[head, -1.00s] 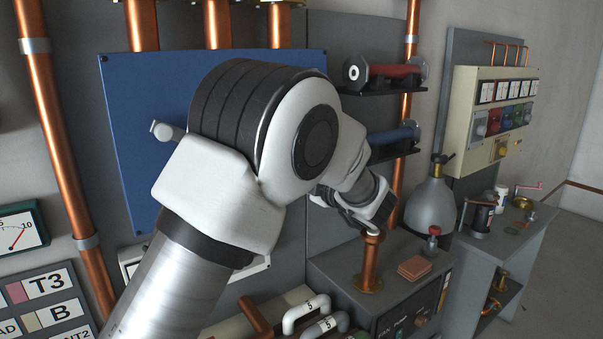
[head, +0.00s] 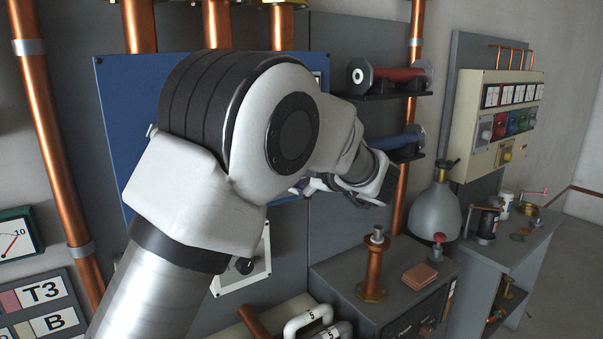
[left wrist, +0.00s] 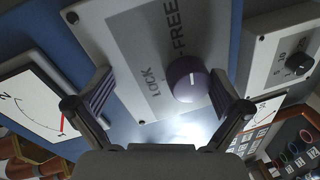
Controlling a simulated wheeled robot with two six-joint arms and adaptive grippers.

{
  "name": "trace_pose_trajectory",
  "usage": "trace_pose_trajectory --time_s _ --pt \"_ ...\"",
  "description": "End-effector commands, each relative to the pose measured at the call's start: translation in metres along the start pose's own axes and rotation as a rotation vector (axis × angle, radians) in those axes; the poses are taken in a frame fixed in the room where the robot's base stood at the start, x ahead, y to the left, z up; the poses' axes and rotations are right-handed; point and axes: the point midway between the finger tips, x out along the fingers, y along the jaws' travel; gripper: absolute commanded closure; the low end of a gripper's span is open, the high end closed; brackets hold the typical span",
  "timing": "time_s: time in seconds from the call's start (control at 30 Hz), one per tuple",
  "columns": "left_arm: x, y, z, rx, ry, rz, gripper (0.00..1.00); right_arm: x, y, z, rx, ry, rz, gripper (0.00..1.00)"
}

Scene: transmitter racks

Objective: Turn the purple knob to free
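In the left wrist view the purple knob (left wrist: 188,79) stands out from a light grey plate (left wrist: 130,50) marked LOCK and FREE. A white pointer line shows on the knob's face. My left gripper (left wrist: 160,88) is open, with its fingers on either side of the knob. The knob is nearer the right-hand finger, and I cannot tell whether they touch. Nothing is held. In the head view my left arm covers much of the blue panel (head: 118,100) and hides the knob and most of the gripper. My right gripper is out of view.
A white plate with a black knob (left wrist: 298,64) lies right of the purple knob, and a dial with a red needle (left wrist: 35,105) lies left. In the head view a copper post (head: 373,268) stands on a grey cabinet, below shelves with a red cylinder (head: 395,75) and a blue one.

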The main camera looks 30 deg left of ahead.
Motion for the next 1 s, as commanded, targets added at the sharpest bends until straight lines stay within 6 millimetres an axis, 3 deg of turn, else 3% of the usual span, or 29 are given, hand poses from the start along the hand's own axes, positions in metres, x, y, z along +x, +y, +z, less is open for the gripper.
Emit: trace_pose_trajectory --time_s 0.03,0.27,0.3,0.53,1.0 --pt "-0.012 0.068 -0.018 -0.074 0.002 0.092 0.27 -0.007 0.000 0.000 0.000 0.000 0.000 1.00" --pt "-0.013 0.072 -0.020 -0.072 0.002 0.093 0.27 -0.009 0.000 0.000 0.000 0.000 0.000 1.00" --pt "-0.002 0.014 -0.001 0.014 0.003 0.008 0.28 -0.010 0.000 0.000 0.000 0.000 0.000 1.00" --pt "-0.016 0.012 0.000 0.013 0.002 0.011 0.33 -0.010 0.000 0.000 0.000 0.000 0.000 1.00" --pt "-0.054 0.002 0.002 0.015 0.001 0.002 0.33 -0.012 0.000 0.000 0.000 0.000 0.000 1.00"
